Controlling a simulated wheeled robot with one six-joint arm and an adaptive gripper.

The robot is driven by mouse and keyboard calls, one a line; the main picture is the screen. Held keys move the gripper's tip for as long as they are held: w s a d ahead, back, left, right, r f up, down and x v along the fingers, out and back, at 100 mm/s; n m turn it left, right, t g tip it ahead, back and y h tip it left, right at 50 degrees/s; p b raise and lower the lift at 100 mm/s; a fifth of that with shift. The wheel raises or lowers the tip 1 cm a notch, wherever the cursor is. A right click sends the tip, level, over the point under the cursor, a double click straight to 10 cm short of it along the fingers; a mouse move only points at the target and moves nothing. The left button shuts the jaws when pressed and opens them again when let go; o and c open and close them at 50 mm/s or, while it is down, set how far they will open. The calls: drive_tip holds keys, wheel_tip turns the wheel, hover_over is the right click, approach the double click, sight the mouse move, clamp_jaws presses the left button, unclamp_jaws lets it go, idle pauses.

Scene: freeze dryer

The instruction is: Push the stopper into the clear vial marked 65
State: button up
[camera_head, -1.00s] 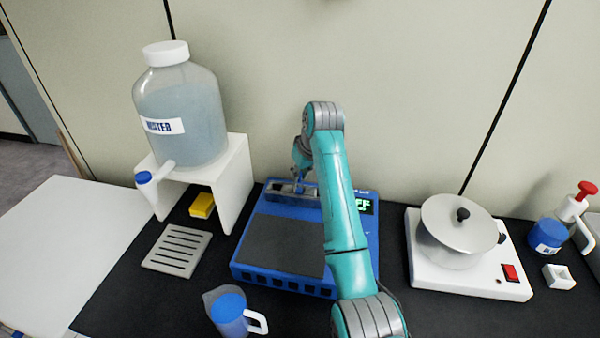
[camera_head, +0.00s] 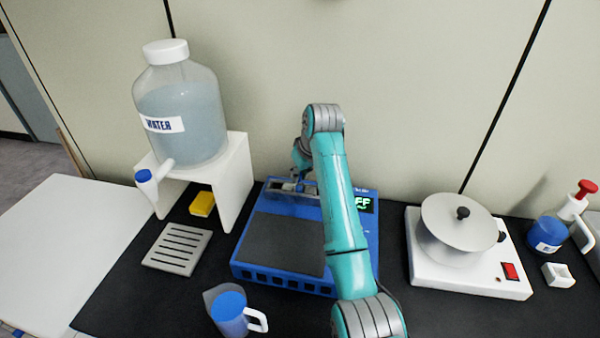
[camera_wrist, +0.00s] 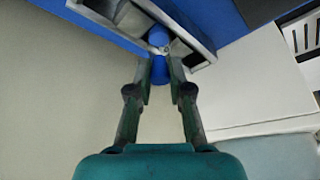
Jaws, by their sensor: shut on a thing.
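My gripper (camera_wrist: 160,70) is shut on a small blue piece (camera_wrist: 159,75), which looks like the stopper. In the wrist view this piece is at the edge of a grey metal holder (camera_wrist: 195,58) set in the blue machine. Just beyond it are a small clear, round rim (camera_wrist: 164,48) and another blue round part (camera_wrist: 158,36). I cannot tell which of these belongs to the vial marked 65; no number is readable. In the head view my gripper (camera_head: 299,172) is over the back left of the blue machine (camera_head: 265,268), its fingertips largely hidden.
A water bottle (camera_head: 185,105) on a white stand (camera_head: 240,185) is to the left, with a yellow block (camera_head: 202,204) and slotted tray (camera_head: 178,247) nearby. A blue-filled jug (camera_head: 230,312) is in front. A white device with a round metal lid (camera_head: 455,225) is to the right.

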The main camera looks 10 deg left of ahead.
drive_tip(key=shift+f, duration=0.1)
idle(0.3)
drive_tip(key=o, duration=1.3)
drive_tip(key=shift+r, duration=2.55)
clamp_jaws()
drive_tip(key=shift+w+a, duration=0.15)
drive_tip(key=shift+a, duration=0.05)
drive_tip(key=shift+f, duration=1.85)
